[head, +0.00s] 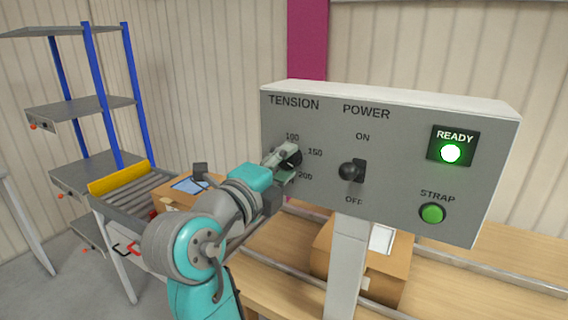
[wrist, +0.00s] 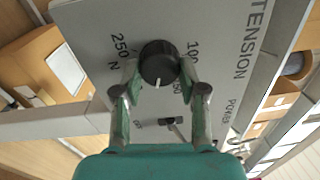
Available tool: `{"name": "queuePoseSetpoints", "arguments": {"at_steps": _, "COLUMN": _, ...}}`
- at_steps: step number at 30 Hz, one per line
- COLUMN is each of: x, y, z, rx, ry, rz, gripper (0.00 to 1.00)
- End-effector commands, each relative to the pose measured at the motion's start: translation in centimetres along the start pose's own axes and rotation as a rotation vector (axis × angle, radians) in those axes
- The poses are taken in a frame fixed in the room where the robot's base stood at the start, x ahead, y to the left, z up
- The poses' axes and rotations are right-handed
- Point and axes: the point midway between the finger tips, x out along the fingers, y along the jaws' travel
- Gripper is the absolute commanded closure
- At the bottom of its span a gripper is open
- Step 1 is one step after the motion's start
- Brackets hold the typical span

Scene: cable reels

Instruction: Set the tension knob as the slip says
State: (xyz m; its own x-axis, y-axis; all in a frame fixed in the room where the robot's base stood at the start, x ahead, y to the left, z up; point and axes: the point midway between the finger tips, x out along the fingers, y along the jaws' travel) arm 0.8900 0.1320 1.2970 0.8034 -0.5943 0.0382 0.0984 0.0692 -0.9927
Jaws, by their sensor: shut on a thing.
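The tension knob (wrist: 158,62) is black with a white mark, on the grey panel (head: 400,205). In the head view the knob (head: 291,158) is partly hidden by my gripper (head: 281,160). In the wrist view my gripper (wrist: 158,70) has one finger on each side of the knob, shut on it. The white mark points down in that picture, roughly between 150 and the spot hidden by the left finger. The labels 100 and 250 N show there; 150 is partly covered.
The black power switch (head: 352,172) sits right of the knob, between ON and OFF. A lit green READY lamp (head: 450,152) and a green STRAP button (head: 432,213) are further right. A roller conveyor (head: 135,188) and grey shelving (head: 80,108) stand at left.

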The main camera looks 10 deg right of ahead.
Motion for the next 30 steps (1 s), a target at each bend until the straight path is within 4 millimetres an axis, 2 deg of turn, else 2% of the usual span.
{"name": "queuePoseSetpoints", "arguments": {"at_steps": 15, "x": -0.04, "y": 0.37, "z": 0.03, "rx": 0.404, "ry": 0.019, "rz": 0.008, "gripper": 0.93}}
{"name": "queuePoseSetpoints", "arguments": {"at_steps": 30, "x": -0.04, "y": 0.46, "z": 0.07, "rx": 0.532, "ry": 0.025, "rz": 0.009, "gripper": 0.93}}
